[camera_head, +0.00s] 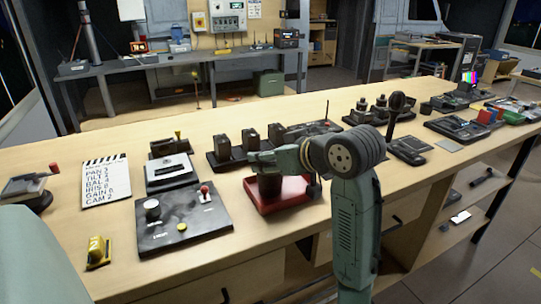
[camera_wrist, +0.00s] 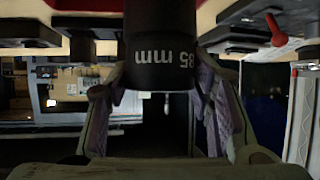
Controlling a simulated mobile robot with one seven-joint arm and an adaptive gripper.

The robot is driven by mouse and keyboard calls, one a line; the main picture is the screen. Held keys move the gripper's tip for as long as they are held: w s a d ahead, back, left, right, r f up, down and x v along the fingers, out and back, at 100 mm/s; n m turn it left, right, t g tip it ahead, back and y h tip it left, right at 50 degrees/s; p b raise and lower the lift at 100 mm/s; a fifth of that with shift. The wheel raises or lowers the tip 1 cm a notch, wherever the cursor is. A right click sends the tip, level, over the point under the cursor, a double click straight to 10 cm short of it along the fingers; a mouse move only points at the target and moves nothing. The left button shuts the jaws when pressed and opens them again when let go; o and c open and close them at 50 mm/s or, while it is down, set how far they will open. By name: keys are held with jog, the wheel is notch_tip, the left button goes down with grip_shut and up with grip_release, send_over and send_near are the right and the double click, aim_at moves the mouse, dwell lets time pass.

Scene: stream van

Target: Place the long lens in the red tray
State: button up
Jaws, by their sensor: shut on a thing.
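A dark cylindrical lens (camera_head: 269,187) is upright at the red tray (camera_head: 297,203) in the head view, within the tray's outline. I cannot tell whether its base touches the tray floor. In the wrist view the lens (camera_wrist: 160,45) is large and black, with upside-down white lettering that seems to read "85 mm". My gripper (camera_wrist: 158,95) is shut on the lens, with a finger on each side. In the head view my gripper (camera_head: 266,162) comes in from the right at the top of the lens, and my arm hides part of the tray's right side.
A black control panel (camera_head: 182,222) with knobs lies left of the tray. Dark box-like devices (camera_head: 222,148) stand behind it. A clapperboard-like sheet (camera_head: 105,182) and a yellow item (camera_head: 98,252) lie further left. The wooden counter (camera_head: 240,258) is bare in front of the tray.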

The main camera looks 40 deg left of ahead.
jog(key=shift+f, duration=0.2)
jog(key=o, duration=1.6)
jog(key=shift+c, duration=0.2)
